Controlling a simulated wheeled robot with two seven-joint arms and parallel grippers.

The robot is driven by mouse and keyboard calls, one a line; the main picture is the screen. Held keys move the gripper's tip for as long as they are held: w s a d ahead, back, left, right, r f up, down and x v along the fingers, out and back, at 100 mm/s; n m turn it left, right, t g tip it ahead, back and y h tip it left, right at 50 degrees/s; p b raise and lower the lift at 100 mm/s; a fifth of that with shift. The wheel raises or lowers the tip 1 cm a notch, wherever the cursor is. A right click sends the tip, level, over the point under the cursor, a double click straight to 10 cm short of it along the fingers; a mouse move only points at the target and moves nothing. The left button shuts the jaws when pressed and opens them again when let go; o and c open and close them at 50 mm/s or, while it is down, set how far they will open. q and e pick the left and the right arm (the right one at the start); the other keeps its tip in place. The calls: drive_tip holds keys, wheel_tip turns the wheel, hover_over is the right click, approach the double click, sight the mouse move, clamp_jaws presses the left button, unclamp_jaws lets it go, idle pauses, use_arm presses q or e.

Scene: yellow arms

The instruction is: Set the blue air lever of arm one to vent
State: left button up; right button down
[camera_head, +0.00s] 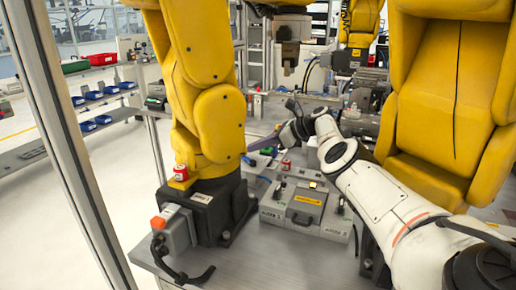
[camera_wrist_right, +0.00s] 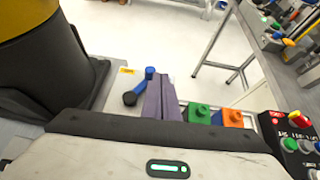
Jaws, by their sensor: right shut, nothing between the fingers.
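The blue air lever (camera_wrist_right: 141,83) shows in the right wrist view, a blue bar with a dark round end, just left of my finger tips. It also shows small in the head view (camera_head: 248,161), by the foot of the left yellow arm (camera_head: 212,110). My right gripper (camera_wrist_right: 161,82) has its purple fingers shut together and empty, right beside the lever. I cannot tell whether they touch it. In the head view the right gripper (camera_head: 262,146) reaches left towards the yellow arm's base. My left gripper is not in view. Vent markings are not readable.
Green (camera_wrist_right: 198,113) and orange (camera_wrist_right: 230,117) blocks sit right of my fingers. A button box (camera_wrist_right: 296,140) is at the far right. A grey case (camera_head: 306,207) stands on the table in front of the arms. A second yellow arm (camera_head: 440,100) stands at right.

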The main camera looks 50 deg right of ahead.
drive_tip(key=shift+w+a, duration=0.35)
drive_tip(key=shift+w, duration=0.15)
drive_tip(key=shift+w+a+p, duration=0.25)
drive_tip(key=shift+a+p, duration=0.05)
drive_tip(key=shift+p, duration=0.1)
drive_tip(key=shift+w+a, duration=0.1)
idle(0.3)
idle(0.8)
drive_tip(key=shift+s+p, duration=0.35)
drive_tip(key=shift+p, duration=0.4)
drive_tip(key=shift+s+a, duration=0.2)
drive_tip(key=shift+s, duration=0.25)
drive_tip(key=shift+f, duration=0.1)
drive_tip(key=shift+d, duration=0.1)
